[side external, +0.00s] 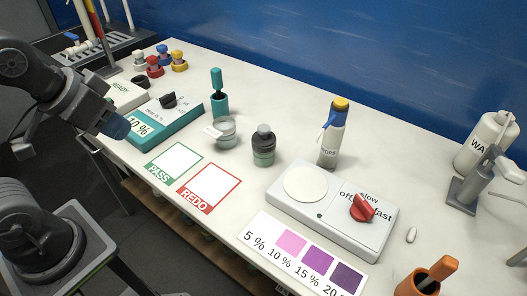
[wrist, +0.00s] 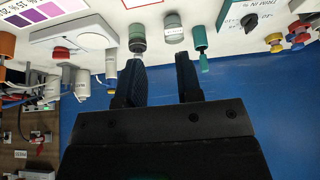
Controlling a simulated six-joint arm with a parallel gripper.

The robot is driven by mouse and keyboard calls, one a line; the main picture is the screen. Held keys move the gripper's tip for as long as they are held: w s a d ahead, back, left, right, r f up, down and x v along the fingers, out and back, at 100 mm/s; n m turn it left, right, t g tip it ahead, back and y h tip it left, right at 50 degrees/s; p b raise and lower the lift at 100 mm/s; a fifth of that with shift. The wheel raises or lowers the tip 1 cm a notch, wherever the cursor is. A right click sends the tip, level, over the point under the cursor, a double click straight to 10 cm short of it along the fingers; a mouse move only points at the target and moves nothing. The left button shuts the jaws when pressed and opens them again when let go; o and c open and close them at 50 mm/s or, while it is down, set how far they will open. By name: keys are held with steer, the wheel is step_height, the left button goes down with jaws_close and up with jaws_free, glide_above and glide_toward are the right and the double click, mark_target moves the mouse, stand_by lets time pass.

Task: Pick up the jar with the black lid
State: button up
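The jar with the black lid (side external: 263,146) stands upright near the middle of the white bench, with a greenish-grey body under a dark lid. It also shows in the wrist view (wrist: 137,40), upside down in the picture, beyond the left finger. My gripper (side external: 116,126) is at the left in the side view, above the bench's front edge and well apart from the jar. In the wrist view my gripper (wrist: 160,60) has its two blue-padded fingers spread, with nothing between them.
A lidless-looking glass jar (side external: 222,132) and a teal holder (side external: 219,104) stand left of the jar. A yellow-capped bottle (side external: 332,135) stands to its right. A stirrer (side external: 335,222) with a red knob, a teal box (side external: 165,125) and PASS (side external: 174,161) and REDO (side external: 209,187) cards surround it.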

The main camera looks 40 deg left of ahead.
steer(key=o, duration=1.1)
steer(key=w+d+r+n+g, duration=0.2)
steer(key=w+n, duration=0.2)
steer(key=w, duration=0.4)
steer(key=w+d+r+n+g, duration=0.1)
steer(key=w+d+r+n, duration=0.15)
steer(key=w, duration=0.45)
steer(key=n+g, duration=0.3)
steer(key=n, duration=0.5)
glide_above(264, 138)
step_height(264, 138, down, 9)
steer(key=f, duration=0.5)
steer(key=w+f, duration=0.1)
steer(key=f, duration=0.2)
steer(key=shift+a+f, duration=0.1)
steer(key=shift+f, duration=0.05)
steer(key=shift+s+a+f, duration=0.1)
steer(key=shift+a+f, duration=0.05)
steer(key=shift+f, duration=2.55)
